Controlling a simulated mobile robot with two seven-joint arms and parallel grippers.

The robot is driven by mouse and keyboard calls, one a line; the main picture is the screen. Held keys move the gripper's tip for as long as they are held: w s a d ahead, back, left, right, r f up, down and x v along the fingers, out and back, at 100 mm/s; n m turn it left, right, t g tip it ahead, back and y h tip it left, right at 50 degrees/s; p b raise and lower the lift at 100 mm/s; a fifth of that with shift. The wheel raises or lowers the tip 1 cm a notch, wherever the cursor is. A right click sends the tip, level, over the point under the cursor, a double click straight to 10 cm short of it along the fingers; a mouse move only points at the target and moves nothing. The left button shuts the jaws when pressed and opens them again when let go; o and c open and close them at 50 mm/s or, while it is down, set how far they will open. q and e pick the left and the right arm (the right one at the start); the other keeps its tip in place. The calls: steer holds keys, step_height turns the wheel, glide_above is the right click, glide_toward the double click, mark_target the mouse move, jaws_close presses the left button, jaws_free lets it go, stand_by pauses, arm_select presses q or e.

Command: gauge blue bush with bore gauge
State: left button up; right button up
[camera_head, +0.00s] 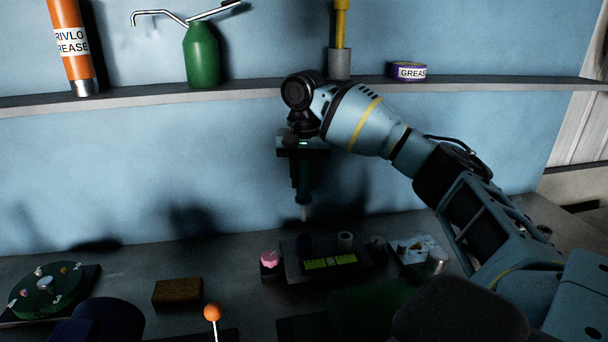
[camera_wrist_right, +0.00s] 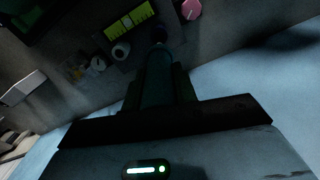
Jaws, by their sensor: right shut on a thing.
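My right gripper (camera_head: 303,172) is shut on the bore gauge (camera_head: 304,206), which hangs upright, its pale tip pointing down. In the right wrist view the dark gauge body (camera_wrist_right: 157,80) runs away from the jaws. The blue bush (camera_head: 304,243) looks dark and stands on a dark block (camera_head: 293,270) on the bench. The gauge tip is roughly above the bush in the head view, with a visible gap. In the wrist view the gauge mostly hides the bush. My left gripper is not in view.
A grey-white bush (camera_head: 345,240) stands right of the blue one, behind a yellow-green marked strip (camera_head: 330,262). A pink knob (camera_head: 270,258) is left. A brown block (camera_head: 177,291), an orange ball-topped stick (camera_head: 212,312) and a green dial (camera_head: 45,296) lie further left. A shelf (camera_head: 230,93) runs above.

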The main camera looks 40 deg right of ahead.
mark_target(304, 189)
steer(key=shift+f, duration=4.05)
steer(key=shift+r, duration=0.15)
stand_by(0.6)
steer(key=shift+r, duration=2.35)
